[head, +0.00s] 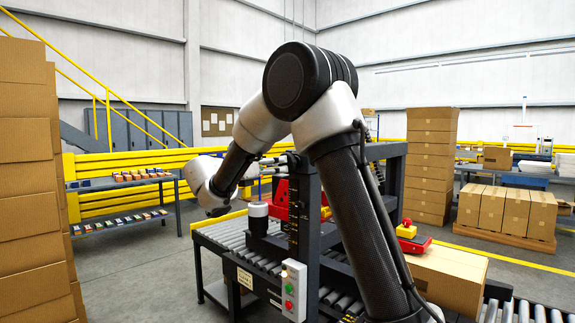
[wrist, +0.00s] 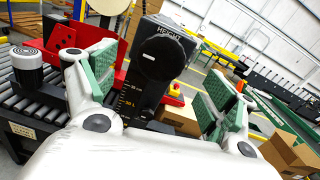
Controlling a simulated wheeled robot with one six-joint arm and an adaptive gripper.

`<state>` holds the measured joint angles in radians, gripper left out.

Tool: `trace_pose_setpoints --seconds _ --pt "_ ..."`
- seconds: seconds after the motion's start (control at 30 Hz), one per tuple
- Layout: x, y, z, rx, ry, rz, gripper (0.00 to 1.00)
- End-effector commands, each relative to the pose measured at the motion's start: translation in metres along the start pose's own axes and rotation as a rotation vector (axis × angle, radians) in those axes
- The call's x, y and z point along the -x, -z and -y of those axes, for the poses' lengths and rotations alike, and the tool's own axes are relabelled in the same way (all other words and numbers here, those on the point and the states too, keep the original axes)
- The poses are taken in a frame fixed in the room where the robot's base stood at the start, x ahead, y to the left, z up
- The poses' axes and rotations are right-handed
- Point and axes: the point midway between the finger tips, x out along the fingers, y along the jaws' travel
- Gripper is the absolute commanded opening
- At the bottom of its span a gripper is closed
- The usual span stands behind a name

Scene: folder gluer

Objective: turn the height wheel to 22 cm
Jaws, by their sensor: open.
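The height wheel (wrist: 160,55) is a dark round knob with a white mark and the word HEIGHT above it, at the top of a black post in the wrist view. My gripper (wrist: 163,68) is open, its green-padded fingers on either side of the wheel's picture. I see no finger closed on the wheel, and cannot tell how far in front of it they are. A scale (wrist: 130,96) with yellow marks runs down the post below the wheel; the set height is not readable. In the head view the post's scale (head: 293,222) shows, but my arm hides the wheel.
A roller conveyor (head: 215,232) runs under the post. A white-capped black cylinder (wrist: 27,65) stands left of my gripper. A button box (head: 293,290) is on the conveyor's front.

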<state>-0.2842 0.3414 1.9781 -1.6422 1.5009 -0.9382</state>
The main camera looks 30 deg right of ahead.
Motion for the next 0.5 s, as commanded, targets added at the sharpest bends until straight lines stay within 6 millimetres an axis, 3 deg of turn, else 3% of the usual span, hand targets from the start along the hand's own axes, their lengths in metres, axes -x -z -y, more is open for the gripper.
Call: trace_pose_setpoints --seconds 0.17,0.5 --pt "-0.015 0.001 0.003 0.043 0.009 -0.003 0.85" --pt "-0.069 0.002 0.003 0.039 0.008 -0.005 0.85"
